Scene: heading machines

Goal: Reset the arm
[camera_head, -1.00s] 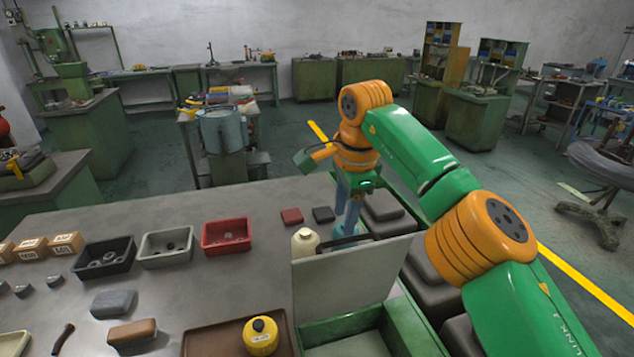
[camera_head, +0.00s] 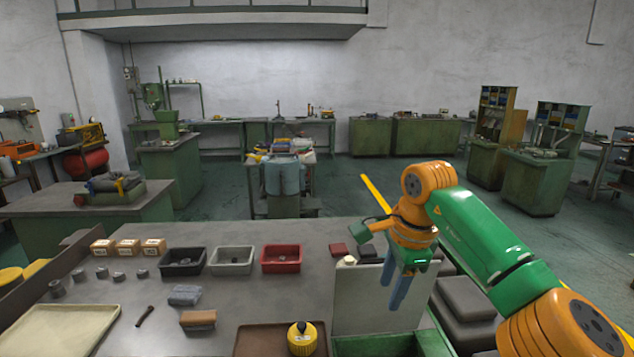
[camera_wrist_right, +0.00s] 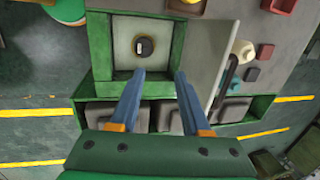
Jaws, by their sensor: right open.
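My right arm comes in from the right in the head view. Its gripper (camera_head: 398,289) points down, with blue fingers, in front of the upright grey panel (camera_head: 375,305) at the table's right end. The right wrist view shows the two blue fingers (camera_wrist_right: 159,77) apart with nothing between them. Beyond them, in that view, a green-framed box (camera_wrist_right: 113,45) holds a round dark item (camera_wrist_right: 146,47) on its pale floor. My left arm and gripper do not show in either view.
The grey table (camera_head: 250,306) bears black (camera_head: 183,262), grey (camera_head: 232,260) and red (camera_head: 281,259) bins. A yellow container (camera_head: 302,338) stands on a brown tray (camera_head: 262,340). A pale bottle (camera_head: 346,261) stands by the panel. Grey blocks (camera_head: 462,298) lie right of the panel.

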